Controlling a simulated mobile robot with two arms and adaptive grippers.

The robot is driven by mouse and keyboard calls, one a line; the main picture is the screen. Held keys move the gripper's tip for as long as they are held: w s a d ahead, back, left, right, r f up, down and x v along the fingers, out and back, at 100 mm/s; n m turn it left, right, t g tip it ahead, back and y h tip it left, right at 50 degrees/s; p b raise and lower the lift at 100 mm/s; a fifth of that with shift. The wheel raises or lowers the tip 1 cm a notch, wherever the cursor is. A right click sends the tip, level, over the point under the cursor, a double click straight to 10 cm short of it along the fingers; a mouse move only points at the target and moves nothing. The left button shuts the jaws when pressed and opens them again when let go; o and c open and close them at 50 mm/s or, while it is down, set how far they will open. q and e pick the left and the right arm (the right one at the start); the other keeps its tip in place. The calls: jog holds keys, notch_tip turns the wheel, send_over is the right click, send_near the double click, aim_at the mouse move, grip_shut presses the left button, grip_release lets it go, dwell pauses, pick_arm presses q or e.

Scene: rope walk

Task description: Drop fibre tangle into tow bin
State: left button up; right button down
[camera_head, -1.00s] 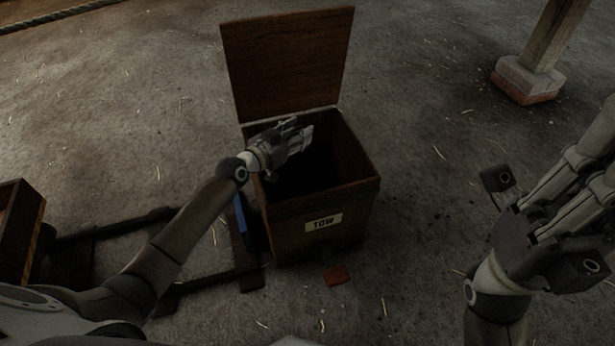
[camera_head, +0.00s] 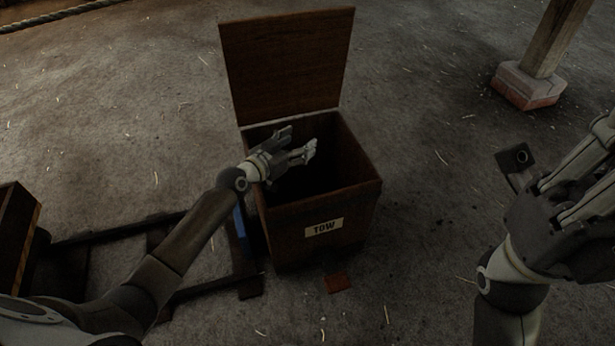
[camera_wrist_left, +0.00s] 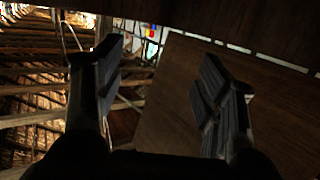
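The tow bin (camera_head: 318,245) is a dark wooden box with a TOW label on its front. Its lid (camera_head: 287,65) stands open at the back. My left gripper (camera_head: 298,143) is over the left part of the bin's opening, with its fingers spread apart. In the left wrist view, the two fingers (camera_wrist_left: 162,88) are apart with nothing between them. I see no fibre tangle in any view; the inside of the bin is dark. My right gripper (camera_head: 575,185) is at the right edge, apart from the bin, with its fingertips partly cut off.
A dark low frame (camera_head: 120,228) lies left of the bin, with a wooden box (camera_head: 15,235) at the left edge. A small reddish piece (camera_head: 338,283) lies in front of the bin. A post on a brick base (camera_head: 527,85) stands at back right. Floor between is clear.

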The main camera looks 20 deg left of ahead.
pick_arm(q)
jog(key=shift+r, duration=0.15)
notch_tip(320, 180, up, 10)
dwell(0.6)
